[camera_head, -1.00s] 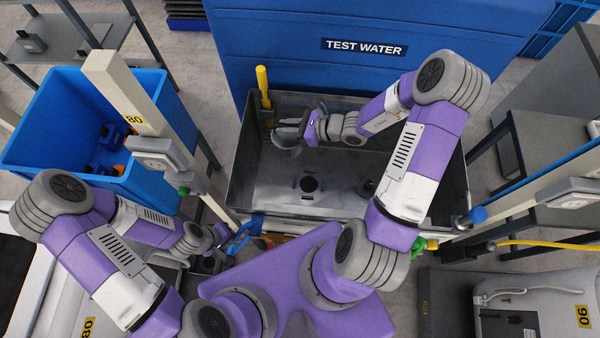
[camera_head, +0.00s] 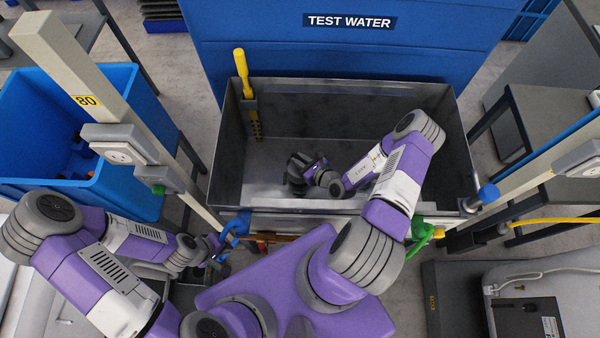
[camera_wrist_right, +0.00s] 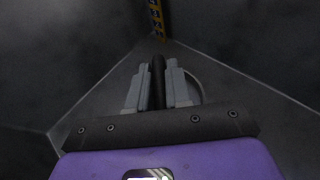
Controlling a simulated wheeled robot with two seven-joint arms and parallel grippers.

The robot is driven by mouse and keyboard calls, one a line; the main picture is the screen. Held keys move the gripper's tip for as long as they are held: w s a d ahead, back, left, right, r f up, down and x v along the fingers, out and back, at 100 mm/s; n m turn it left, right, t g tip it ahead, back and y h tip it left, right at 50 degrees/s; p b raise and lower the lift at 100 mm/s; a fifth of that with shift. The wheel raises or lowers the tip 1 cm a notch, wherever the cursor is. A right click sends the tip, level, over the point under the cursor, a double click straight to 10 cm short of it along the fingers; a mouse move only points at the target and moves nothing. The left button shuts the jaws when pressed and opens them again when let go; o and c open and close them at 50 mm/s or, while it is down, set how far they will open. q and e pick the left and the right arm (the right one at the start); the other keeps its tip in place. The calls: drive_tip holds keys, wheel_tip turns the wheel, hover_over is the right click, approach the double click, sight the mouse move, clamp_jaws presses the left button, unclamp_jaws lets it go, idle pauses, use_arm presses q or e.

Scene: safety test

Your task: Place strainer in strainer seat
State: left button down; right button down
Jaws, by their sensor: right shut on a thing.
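My right gripper (camera_head: 300,168) reaches down into the grey metal tank, low near the tank's front middle. In the right wrist view, its two grey fingers are shut on a dark upright handle (camera_wrist_right: 158,80). A curved grey rim, which looks like part of the strainer (camera_wrist_right: 193,85), shows behind the right finger. Most of the strainer is hidden by the gripper. The strainer seat cannot be made out, and whether the strainer touches it cannot be told. My left gripper (camera_head: 213,250) is outside the tank, by its front left corner, and its jaws are too small to read.
The tank (camera_head: 400,97) has high walls around the right gripper. A yellow-handled tool (camera_head: 240,70) stands at its back left corner. Pale posts flank the tank, and a blue bin (camera_head: 140,185) stands left. A blue TEST WATER panel (camera_head: 350,50) rises behind.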

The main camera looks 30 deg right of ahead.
drive_tip(key=shift+f+b, duration=1.05)
drive_tip(key=shift+f, duration=1.95)
drive_tip(key=shift+f, duration=0.1)
drive_tip(key=c, duration=1.1)
unclamp_jaws()
drive_tip(key=shift+o, duration=0.2)
drive_tip(key=shift+r, duration=0.2)
drive_tip(key=p+v, duration=0.2)
drive_tip(key=v, duration=0.5)
drive_tip(key=shift+s, duration=0.25)
drive_tip(key=shift+w+d+f, duration=0.1)
